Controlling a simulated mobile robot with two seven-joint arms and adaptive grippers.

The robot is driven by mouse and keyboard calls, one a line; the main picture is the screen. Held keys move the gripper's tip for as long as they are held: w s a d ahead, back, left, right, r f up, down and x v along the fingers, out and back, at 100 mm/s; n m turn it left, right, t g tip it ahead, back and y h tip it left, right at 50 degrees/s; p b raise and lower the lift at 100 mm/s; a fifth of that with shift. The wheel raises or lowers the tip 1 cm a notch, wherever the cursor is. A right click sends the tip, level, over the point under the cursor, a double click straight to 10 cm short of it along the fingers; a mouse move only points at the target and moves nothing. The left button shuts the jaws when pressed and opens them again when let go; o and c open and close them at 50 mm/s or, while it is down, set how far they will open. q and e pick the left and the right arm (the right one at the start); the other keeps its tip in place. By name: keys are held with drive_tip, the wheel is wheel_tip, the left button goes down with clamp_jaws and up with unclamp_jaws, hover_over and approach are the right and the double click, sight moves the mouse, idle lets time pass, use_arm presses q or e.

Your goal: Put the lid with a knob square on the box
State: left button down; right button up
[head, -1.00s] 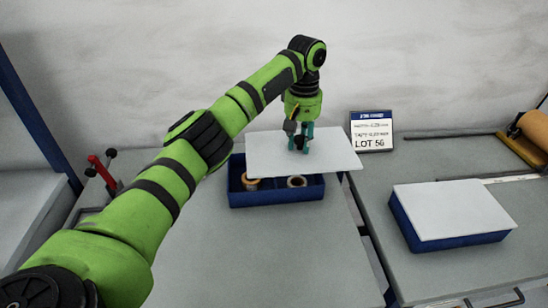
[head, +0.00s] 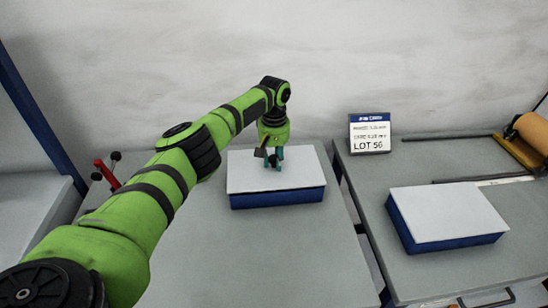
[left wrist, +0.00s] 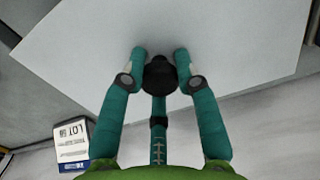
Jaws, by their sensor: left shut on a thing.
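The white lid (head: 250,180) lies over the blue box (head: 277,199) on the middle table in the head view. The lid looks level and lined up with the box's edges, and it hides the inside. My left gripper (head: 273,160) is above the lid, shut on its dark knob. In the left wrist view the teal fingers (left wrist: 160,72) stand on both sides of the black knob (left wrist: 159,76), with the white lid (left wrist: 225,35) around it. Whether the lid bears fully on the rim all round cannot be told. My right gripper is not in view.
A second blue box (head: 455,244) with a white lid (head: 448,212) stands on the right table. A sign (head: 370,133) stands behind, right of the middle box. A copper-coloured roll (head: 532,132) is at far right. A red-handled tool (head: 107,172) is at left. The table front is clear.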

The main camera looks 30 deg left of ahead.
sight(274, 158)
use_arm(q)
drive_tip(key=shift+f, duration=0.45)
drive_tip(key=c, duration=0.9)
unclamp_jaws()
drive_tip(key=shift+f, duration=0.1)
drive_tip(key=shift+r, duration=0.5)
wheel_tip(274, 158, up, 12)
drive_tip(key=b, duration=0.2)
drive_tip(key=shift+r+b, duration=0.15)
drive_tip(key=shift+b, duration=0.25)
